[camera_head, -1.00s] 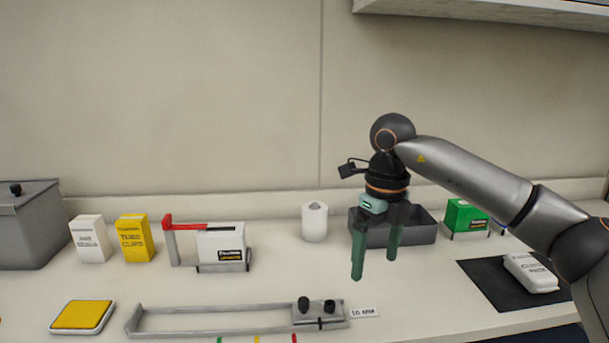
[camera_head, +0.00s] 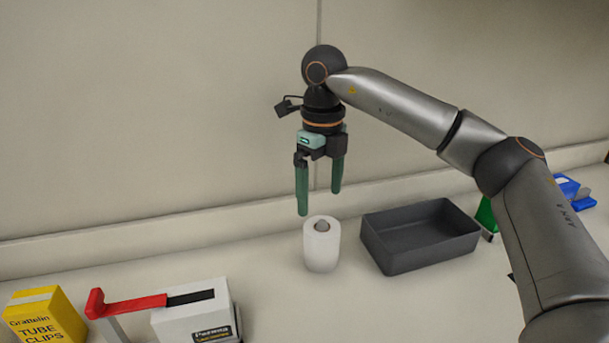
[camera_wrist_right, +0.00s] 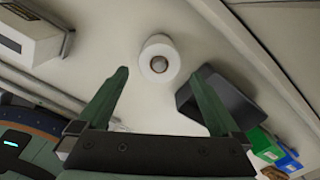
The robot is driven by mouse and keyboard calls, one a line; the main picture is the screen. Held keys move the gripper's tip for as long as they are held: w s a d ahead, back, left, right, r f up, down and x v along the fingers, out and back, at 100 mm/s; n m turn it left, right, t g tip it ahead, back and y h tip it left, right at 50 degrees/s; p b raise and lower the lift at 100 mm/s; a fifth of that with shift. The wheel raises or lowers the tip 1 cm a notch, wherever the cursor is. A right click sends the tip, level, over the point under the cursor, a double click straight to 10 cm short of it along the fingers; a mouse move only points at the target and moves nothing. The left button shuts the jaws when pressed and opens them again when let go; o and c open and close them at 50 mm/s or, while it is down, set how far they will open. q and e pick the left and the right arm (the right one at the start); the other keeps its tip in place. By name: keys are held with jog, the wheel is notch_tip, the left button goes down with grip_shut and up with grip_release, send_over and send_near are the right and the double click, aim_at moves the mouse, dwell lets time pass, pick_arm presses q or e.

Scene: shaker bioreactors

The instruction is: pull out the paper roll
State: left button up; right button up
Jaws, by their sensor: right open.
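The white paper roll (camera_head: 321,247) stands upright on the counter near the middle of the head view, its grey core showing at the top. My right gripper (camera_head: 319,200) hangs fingers-down above the roll, open and empty, with its two green fingers apart. In the right wrist view the roll (camera_wrist_right: 157,57) shows beyond the tips of the open fingers (camera_wrist_right: 160,75), and neither finger appears to touch it. My left gripper is in neither view.
A dark grey open bin (camera_head: 420,236) stands close to the right of the roll. A white box (camera_head: 195,318) with a red-handled holder (camera_head: 125,304) and a yellow tube clips box (camera_head: 45,318) stand to the left. The wall rises behind. The counter between the white box and roll is clear.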

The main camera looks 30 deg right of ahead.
aim_at(320, 225)
notch_tip(320, 225, down, 11)
jog(key=shift+s+f, duration=0.15)
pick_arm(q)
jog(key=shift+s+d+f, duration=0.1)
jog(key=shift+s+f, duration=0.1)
pick_arm(e)
jog(key=shift+f, duration=0.55)
jog(key=shift+c, duration=0.4)
jog(key=c, duration=1.2)
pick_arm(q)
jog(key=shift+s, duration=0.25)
pick_arm(e)
jog(key=shift+r, duration=0.1)
jog(key=shift+r, duration=0.1)
jog(key=shift+r+p, duration=0.4)
jog(key=shift+r, duration=0.1)
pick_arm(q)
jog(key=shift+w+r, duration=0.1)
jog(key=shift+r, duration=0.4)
pick_arm(e)
jog(key=shift+r, duration=0.1)
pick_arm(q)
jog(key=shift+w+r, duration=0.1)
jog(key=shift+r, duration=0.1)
pick_arm(e)
jog(key=shift+r, duration=0.1)
